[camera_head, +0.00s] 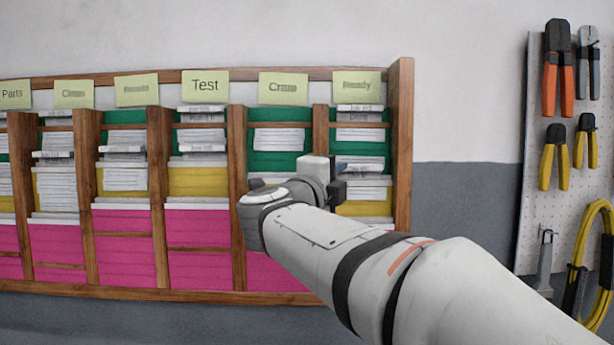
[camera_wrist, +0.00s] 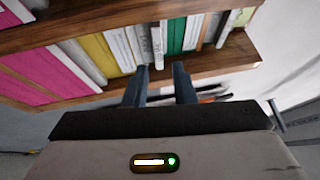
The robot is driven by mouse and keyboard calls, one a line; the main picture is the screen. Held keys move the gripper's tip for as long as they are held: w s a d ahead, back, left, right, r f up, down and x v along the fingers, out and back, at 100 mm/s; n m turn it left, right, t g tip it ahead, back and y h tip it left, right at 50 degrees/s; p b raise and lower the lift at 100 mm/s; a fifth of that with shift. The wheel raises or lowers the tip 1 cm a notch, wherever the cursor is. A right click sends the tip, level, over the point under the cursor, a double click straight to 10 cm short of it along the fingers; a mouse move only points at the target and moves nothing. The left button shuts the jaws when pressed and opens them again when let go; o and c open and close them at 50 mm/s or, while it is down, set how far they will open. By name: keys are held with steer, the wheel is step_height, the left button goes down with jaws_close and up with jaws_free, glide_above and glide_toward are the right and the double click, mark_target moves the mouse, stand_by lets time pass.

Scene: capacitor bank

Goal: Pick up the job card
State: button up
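The job cards stand in a wooden rack with several labelled columns. In the "Ready" column, a white printed card (camera_head: 360,163) pokes out at gripper height. In the wrist view, a pale printed card (camera_wrist: 158,46) juts out past its neighbours. My gripper (camera_wrist: 159,68) is at the face of this column, its two dark fingers apart. The jutting card's end lies between the fingertips, with a gap showing on each side. In the head view my arm hides the column's lower part and most of my gripper (camera_head: 339,178). I cannot tell which card the task means.
The rack's right side post (camera_head: 401,150) stands close to the right of my gripper. Wooden dividers separate the columns, which hold green, yellow and pink cards. A pegboard (camera_head: 535,110) with pliers and a yellow cable coil hangs further right. Bare wall lies between.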

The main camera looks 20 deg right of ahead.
mark_target(361, 169)
steer(key=shift+m+g, duration=0.3)
steer(key=shift+m, duration=0.1)
steer(key=p+x, duration=0.1)
steer(key=x, duration=0.3)
steer(key=p+x, duration=0.2)
steer(key=x, duration=0.2)
steer(key=shift+s+d+f, duration=0.1)
steer(key=shift+s+d, duration=0.15)
steer(key=shift+s, duration=0.1)
steer(key=shift+c, duration=0.4)
jaws_close()
